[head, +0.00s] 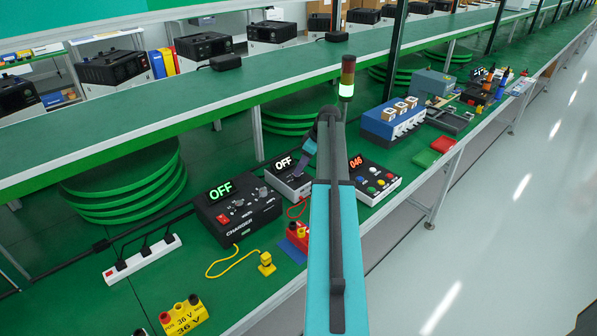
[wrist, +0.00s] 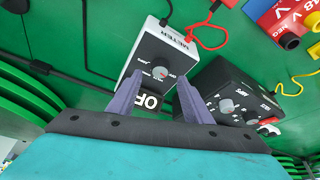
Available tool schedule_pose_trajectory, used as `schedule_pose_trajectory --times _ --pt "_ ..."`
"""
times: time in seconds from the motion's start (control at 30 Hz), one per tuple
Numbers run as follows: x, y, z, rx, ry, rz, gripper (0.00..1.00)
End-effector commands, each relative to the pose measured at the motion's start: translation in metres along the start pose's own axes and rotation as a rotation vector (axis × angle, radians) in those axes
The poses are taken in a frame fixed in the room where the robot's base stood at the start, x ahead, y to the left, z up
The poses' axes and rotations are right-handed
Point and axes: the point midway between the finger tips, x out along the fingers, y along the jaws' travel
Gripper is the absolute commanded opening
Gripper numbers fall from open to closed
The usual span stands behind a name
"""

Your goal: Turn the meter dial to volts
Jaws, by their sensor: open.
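The meter (wrist: 158,48) is a small white box with a black top face, lying on the green bench; it also shows in the head view (head: 287,182). Its display (wrist: 151,101) reads OFF.
The black charger (head: 238,211), its display reading OFF, stands close beside the meter. A box with coloured buttons (head: 373,182) is on the other side. Red (wrist: 210,42) and black leads run from the meter. A yellow cable (head: 232,262) lies on the bench in front.

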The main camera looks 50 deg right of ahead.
Motion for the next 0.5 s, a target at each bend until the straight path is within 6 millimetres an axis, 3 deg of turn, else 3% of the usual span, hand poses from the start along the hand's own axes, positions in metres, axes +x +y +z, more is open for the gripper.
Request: schedule_pose_trajectory --times 0.3,0.5 --pt "0.033 0.000 0.000 0.000 -0.001 -0.002 0.45" --pt "0.042 0.000 0.000 0.001 0.000 0.000 0.45"
